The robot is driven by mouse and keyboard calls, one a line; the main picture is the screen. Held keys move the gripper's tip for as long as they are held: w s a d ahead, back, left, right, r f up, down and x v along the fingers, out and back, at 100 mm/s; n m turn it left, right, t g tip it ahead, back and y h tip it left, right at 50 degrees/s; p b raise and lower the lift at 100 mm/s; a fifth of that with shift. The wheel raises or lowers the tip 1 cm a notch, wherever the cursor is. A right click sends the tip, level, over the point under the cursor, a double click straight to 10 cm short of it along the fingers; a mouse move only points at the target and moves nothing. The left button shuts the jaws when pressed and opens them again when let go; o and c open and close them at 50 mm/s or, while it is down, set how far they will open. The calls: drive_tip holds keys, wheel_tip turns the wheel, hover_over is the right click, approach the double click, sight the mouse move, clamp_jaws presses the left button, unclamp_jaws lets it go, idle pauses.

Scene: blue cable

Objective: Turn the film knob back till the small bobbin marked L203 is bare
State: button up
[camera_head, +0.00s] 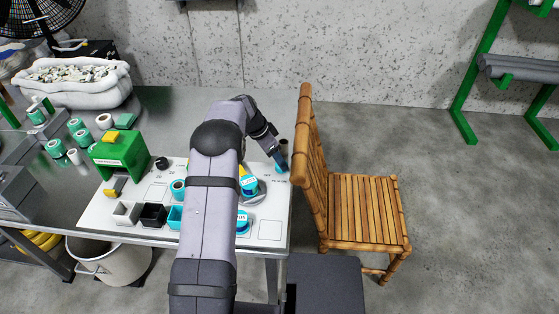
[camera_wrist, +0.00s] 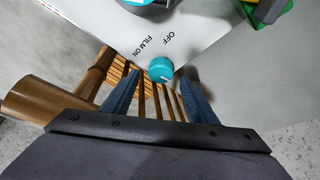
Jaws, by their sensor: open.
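The film knob (camera_wrist: 161,69) is a round teal knob with a white pointer mark, beside the printed words OFF and FILM ON on the white panel. In the wrist view the pointer faces toward the lower right, away from the words. My gripper (camera_head: 281,162) is open over the panel's right edge, with its blue fingertips on either side of the knob; I cannot tell whether they touch it. A small bobbin with a round blue label (camera_head: 249,184) stands left of my gripper, and another labelled bobbin (camera_head: 243,221) is nearer the front. Their markings are too small to read surely.
A bamboo chair (camera_head: 366,208) stands close against the table's right side. My arm hides part of the white panel (camera_head: 105,211). A green machine (camera_head: 120,152), small square bins (camera_head: 153,215) and teal rolls (camera_head: 77,126) are to the left.

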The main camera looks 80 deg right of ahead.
drive_tip(key=shift+x, duration=1.55)
drive_tip(key=c, duration=1.1)
drive_tip(key=shift+o, duration=0.2)
drive_tip(key=shift+n+t+h, duration=0.4)
drive_tip(key=shift+n+h, duration=0.1)
drive_tip(key=shift+n, duration=1.1)
drive_tip(key=o, duration=1.1)
drive_tip(key=shift+c, duration=0.2)
drive_tip(key=shift+a+r, duration=0.1)
drive_tip(key=shift+r, duration=0.05)
drive_tip(key=b+v, duration=0.1)
drive_tip(key=v, duration=0.6)
drive_tip(key=shift+b, duration=0.35)
